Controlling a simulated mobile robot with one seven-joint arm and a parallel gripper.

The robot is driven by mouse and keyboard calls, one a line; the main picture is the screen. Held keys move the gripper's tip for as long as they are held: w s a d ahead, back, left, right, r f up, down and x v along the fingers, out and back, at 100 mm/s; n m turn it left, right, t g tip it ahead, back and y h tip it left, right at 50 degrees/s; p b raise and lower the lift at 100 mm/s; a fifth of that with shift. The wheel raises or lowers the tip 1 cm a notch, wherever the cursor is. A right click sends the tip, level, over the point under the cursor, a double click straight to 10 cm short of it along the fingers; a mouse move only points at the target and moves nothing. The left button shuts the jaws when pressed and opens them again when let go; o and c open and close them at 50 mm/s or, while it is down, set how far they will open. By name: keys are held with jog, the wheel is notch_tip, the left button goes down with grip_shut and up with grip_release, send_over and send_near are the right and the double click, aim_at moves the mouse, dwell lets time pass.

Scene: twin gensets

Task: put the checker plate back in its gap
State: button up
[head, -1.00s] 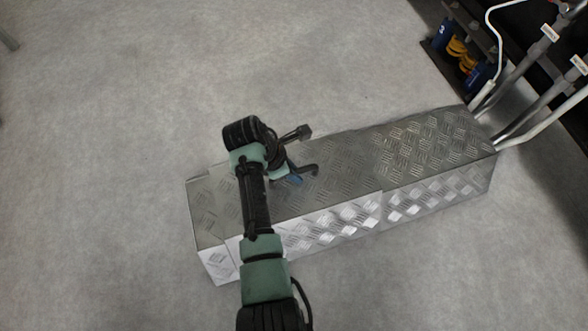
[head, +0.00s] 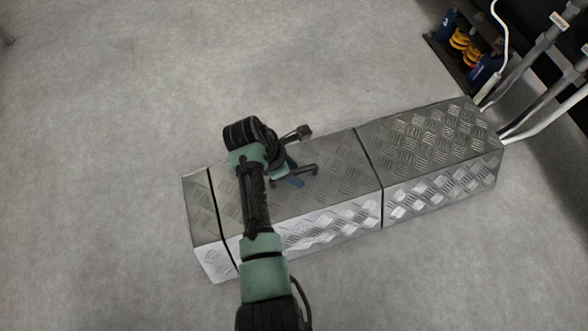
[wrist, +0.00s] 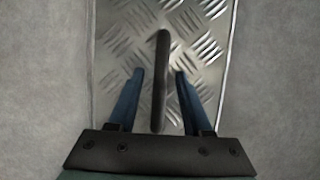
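The checker plate (head: 335,165) is the long middle piece of the silver tread-patterned casing. It lies between a narrow left end piece (head: 203,215) and a longer right piece (head: 430,145). A thin dark seam shows at each of its ends, and its top looks about level with both neighbours. A dark bar handle (wrist: 161,75) stands on the plate. My gripper (wrist: 160,85) is over the plate, its blue fingers on either side of the handle, with space between each finger and the bar. In the head view my gripper (head: 292,178) and arm hide part of the plate.
Pipes (head: 535,60) rise at the right end of the casing. Dark machinery with yellow and blue parts (head: 462,45) stands at the top right. The grey floor (head: 110,110) around the casing is clear.

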jog(key=p+v, duration=0.8)
jog(key=v, duration=0.3)
jog(key=shift+d+r, duration=0.1)
jog(key=shift+r, duration=0.05)
jog(key=shift+a+r+p, duration=0.25)
jog(key=shift+r+p, duration=0.15)
jog(key=shift+p, duration=0.05)
